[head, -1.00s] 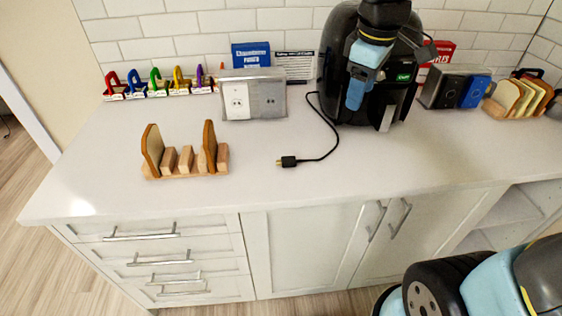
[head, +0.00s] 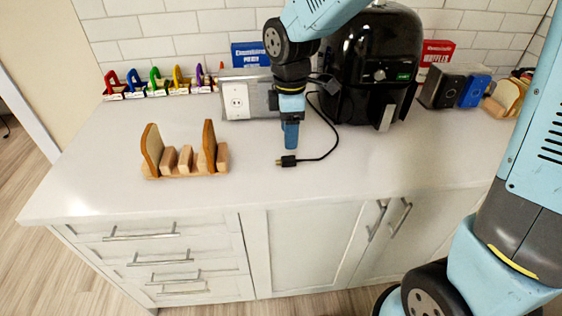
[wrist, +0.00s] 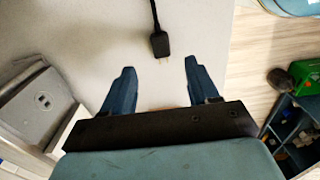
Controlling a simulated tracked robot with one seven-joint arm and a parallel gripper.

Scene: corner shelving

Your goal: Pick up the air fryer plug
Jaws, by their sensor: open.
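The air fryer plug (head: 287,161) is black with metal prongs and lies on the white counter, its black cord curving back to the black air fryer (head: 374,66). In the wrist view the plug (wrist: 160,44) lies at top centre, ahead of and between my two blue fingers. My gripper (wrist: 157,79) is open and empty, with the fingers spread to either side. In the head view my gripper (head: 290,140) points down, just behind the plug. The fingers look close together from that side. The exact height above the counter is hard to tell.
A grey outlet box (head: 238,95) stands behind my gripper. A wooden rack (head: 184,168) with bread slices stands to the left. Grey and blue boxes (head: 453,87) stand right of the air fryer. The counter front (head: 330,190) is clear.

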